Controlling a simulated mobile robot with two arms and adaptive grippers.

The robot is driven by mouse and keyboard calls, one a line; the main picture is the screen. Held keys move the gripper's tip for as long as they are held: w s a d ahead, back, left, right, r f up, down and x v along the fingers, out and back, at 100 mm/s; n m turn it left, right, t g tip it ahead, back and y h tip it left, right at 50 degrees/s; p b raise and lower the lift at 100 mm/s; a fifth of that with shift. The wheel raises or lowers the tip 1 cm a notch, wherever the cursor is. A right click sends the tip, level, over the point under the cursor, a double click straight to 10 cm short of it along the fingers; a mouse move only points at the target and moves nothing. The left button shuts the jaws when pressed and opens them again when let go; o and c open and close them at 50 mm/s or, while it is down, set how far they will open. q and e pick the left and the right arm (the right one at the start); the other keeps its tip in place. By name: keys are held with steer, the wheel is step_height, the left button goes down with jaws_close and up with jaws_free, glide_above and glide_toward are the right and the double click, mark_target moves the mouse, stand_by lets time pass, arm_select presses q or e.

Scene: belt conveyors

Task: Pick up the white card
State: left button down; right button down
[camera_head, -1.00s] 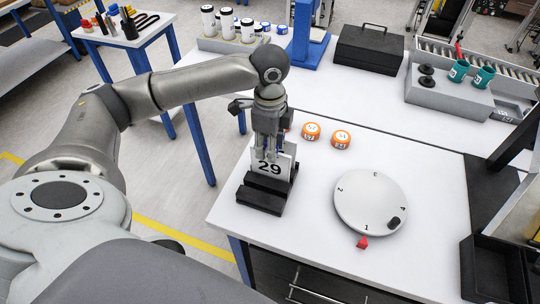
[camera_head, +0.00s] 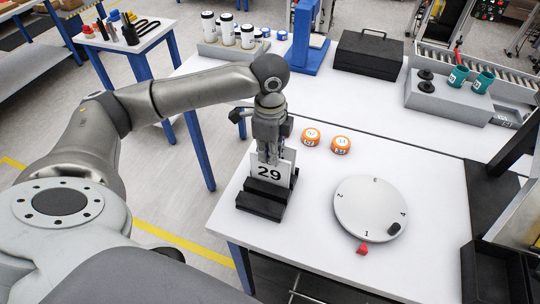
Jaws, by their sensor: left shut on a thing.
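The white card (camera_head: 270,172) bears the number 29 and stands upright in a black slotted holder (camera_head: 262,200) at the left end of the white table. My left gripper (camera_head: 271,158) points down over the card's top edge and is shut on it. The fingers cover part of the card's upper middle. The card's lower edge is hidden by the holder, and I cannot tell whether it has cleared the slot. My right gripper does not show.
A round white dial (camera_head: 368,208) with a red marker (camera_head: 362,248) lies to the right. Two orange round items (camera_head: 341,145) sit behind it. A black toolbox (camera_head: 368,52) and a grey tray (camera_head: 449,98) with teal cups stand further back. Bare table lies between holder and dial.

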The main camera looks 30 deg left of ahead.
arm_select(q)
steer(key=shift+r+b, duration=0.3)
steer(key=shift+r, duration=0.2)
steer(key=shift+s+r+b, duration=0.2)
steer(key=shift+r+b, duration=0.2)
steer(key=shift+r, duration=0.85)
steer(key=s+d+r+b, duration=0.1)
steer(key=s+r, duration=0.8)
steer(key=s, duration=0.4)
steer(key=shift+s+d+r, duration=0.15)
steer(key=shift+s+r, duration=0.1)
steer(key=shift+s, duration=0.05)
steer(key=shift+w, duration=0.15)
